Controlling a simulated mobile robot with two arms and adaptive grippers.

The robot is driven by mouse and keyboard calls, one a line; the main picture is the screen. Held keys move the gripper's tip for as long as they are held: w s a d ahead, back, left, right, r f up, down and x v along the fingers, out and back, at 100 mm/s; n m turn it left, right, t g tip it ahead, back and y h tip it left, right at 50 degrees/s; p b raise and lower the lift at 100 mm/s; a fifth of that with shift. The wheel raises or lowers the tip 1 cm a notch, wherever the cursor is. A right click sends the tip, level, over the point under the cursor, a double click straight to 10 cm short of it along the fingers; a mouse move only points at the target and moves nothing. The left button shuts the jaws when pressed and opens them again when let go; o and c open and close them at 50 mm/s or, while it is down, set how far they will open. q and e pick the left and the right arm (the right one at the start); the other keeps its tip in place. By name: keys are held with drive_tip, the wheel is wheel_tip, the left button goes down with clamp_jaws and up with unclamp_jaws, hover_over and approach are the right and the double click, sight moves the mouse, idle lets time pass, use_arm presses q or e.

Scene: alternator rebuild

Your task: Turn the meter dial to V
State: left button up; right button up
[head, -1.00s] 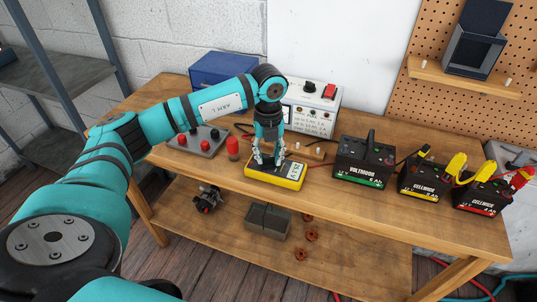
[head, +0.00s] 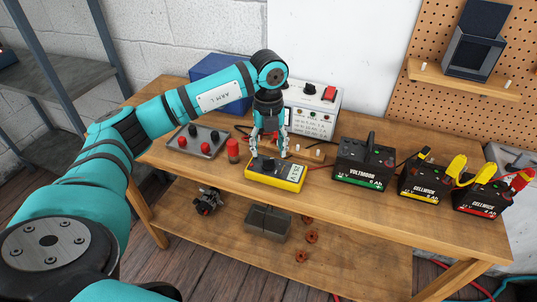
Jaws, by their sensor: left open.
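The yellow multimeter (head: 276,181) lies on the workbench top near its front edge, with a grey screen toward its right end. Its dark round dial (head: 268,164) shows on the left part of its face; the dial's setting is too small to read. My left gripper (head: 269,152) points down just above and behind the meter. Its fingers are spread apart and hold nothing. Whether a fingertip touches the meter I cannot tell. My right gripper is not in view.
A red cylinder (head: 233,150) and a grey plate with red and black knobs (head: 197,140) stand left of the meter. A black and green battery (head: 363,162) stands to the right, with two more batteries beyond. A white tester box (head: 314,108) stands behind.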

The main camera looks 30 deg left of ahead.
sight(269, 159)
use_arm(q)
wheel_tip(269, 159, up, 8)
drive_tip(key=shift+r, duration=0.25)
drive_tip(key=shift+d+f, duration=0.1)
idle(0.4)
